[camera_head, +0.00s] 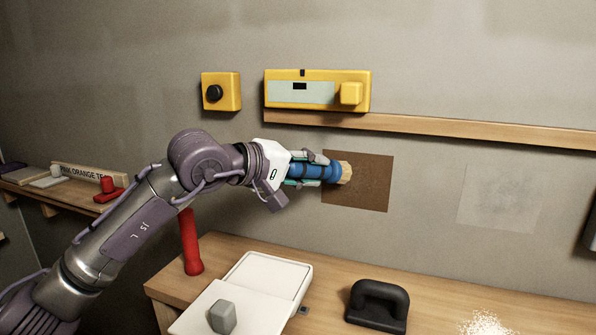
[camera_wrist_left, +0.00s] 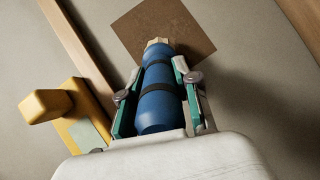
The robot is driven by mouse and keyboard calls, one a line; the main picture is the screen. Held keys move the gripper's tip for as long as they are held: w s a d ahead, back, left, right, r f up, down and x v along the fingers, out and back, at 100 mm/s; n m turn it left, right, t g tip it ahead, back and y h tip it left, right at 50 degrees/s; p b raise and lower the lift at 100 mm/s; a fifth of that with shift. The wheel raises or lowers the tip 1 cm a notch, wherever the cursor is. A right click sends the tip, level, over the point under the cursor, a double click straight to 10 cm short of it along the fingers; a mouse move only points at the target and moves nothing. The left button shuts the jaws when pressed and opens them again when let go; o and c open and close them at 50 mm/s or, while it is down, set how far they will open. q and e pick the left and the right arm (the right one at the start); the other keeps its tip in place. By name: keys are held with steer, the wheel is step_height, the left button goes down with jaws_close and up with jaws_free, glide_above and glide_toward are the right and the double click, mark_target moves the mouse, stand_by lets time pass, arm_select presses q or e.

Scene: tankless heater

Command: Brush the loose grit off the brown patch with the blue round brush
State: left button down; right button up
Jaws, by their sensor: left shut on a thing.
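The brown patch (camera_head: 372,182) is a square on the grey wall, and it also shows in the left wrist view (camera_wrist_left: 195,28). My left gripper (camera_head: 316,170) is shut on the blue round brush (camera_head: 325,172), which has dark bands and pale bristles. The brush (camera_wrist_left: 160,95) lies lengthwise between the fingers in the left wrist view, its bristle end towards the patch. In the head view the bristles overlap the patch's left part; I cannot tell whether they touch it. Faint speckles show on the patch in the wrist view. My right gripper is not in view.
A wooden rail (camera_head: 440,126) and a yellow box with a knob (camera_head: 318,90) are above the patch. A smaller yellow box (camera_head: 221,92) is left. Below, the bench (camera_head: 330,290) bears a white tray (camera_head: 270,277), a black handled block (camera_head: 378,306) and white grains (camera_head: 484,324).

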arm_select(q)
steer(key=shift+d, duration=0.2)
steer(key=shift+s+d, duration=0.25)
steer(key=shift+d, duration=0.35)
steer(key=s+d+b, duration=0.2)
steer(key=d, duration=0.4)
steer(key=shift+d, duration=0.2)
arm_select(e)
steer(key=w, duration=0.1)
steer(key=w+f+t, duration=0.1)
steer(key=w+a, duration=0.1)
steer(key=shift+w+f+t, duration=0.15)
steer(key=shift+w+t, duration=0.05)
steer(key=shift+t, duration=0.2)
arm_select(q)
steer(key=shift+s, duration=0.15)
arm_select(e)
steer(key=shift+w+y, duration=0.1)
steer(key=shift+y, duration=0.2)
